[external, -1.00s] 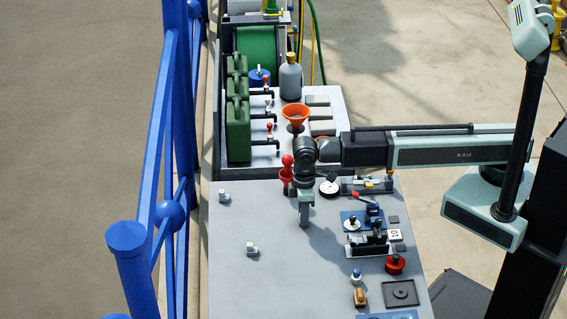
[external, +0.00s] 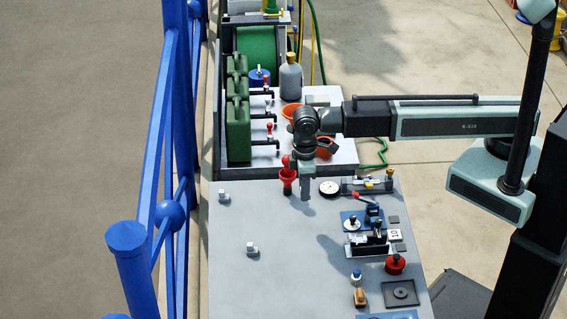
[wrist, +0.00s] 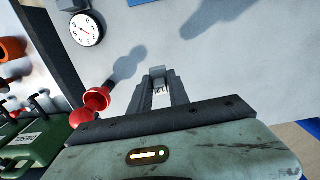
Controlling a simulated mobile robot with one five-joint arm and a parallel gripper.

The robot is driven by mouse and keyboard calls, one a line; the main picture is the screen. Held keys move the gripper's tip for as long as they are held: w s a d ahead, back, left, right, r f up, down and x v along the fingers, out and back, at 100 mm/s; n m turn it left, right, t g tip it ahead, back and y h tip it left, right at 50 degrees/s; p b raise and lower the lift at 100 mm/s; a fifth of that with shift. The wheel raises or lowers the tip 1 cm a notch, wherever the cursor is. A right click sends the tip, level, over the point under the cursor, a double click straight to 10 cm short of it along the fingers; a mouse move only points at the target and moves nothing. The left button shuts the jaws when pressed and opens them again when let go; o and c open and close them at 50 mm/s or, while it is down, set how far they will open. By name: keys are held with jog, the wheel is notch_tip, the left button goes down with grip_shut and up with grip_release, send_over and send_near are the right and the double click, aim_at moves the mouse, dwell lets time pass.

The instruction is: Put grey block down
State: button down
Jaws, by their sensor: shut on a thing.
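My gripper (external: 306,192) points down over the grey table top (external: 230,290), near its far edge. In the wrist view, my gripper (wrist: 160,82) is shut on the grey block (wrist: 157,71), which shows between the fingertips. A pale face marked 12 shows between the fingers. In the external view I cannot clearly tell the block from the fingers. A shadow on the table lies apart from the fingertips, so the block appears held above the surface.
A red funnel-like piece (external: 288,180) stands close left of my gripper, a round gauge (external: 329,188) close right. Fittings, including a red knob (external: 395,264), line the table's right side. Two small grey fittings (external: 252,248) sit left. The middle is clear.

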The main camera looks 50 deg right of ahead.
jog(key=shift+f, duration=0.1)
jog(key=m, duration=0.4)
jog(key=shift+s+d+m, duration=0.15)
jog(key=shift+s+m, duration=0.05)
jog(key=shift+m, duration=0.1)
jog(key=w+d+f+m+b, duration=0.2)
jog(key=w+d+m, duration=0.1)
jog(key=d, duration=0.2)
jog(key=w+d+f+m+b, duration=0.2)
jog(key=d+m, duration=0.1)
jog(key=d, duration=0.1)
jog(key=w+d+f+m+b, duration=0.2)
jog(key=w+d+m, duration=0.1)
jog(key=d, duration=0.2)
jog(key=shift+w+d, duration=0.3)
jog(key=w+d+f+m+b, duration=0.3)
jog(key=d, duration=0.7)
jog(key=w+d+f+m+b, duration=0.2)
jog(key=w+d+f+b, duration=0.1)
jog(key=d, duration=0.6)
jog(key=w, duration=0.5)
jog(key=w+a+b, duration=0.1)
jog(key=w, duration=0.4)
jog(key=w+a+f, duration=0.1)
jog(key=w, duration=0.4)
jog(key=shift+w, duration=0.15)
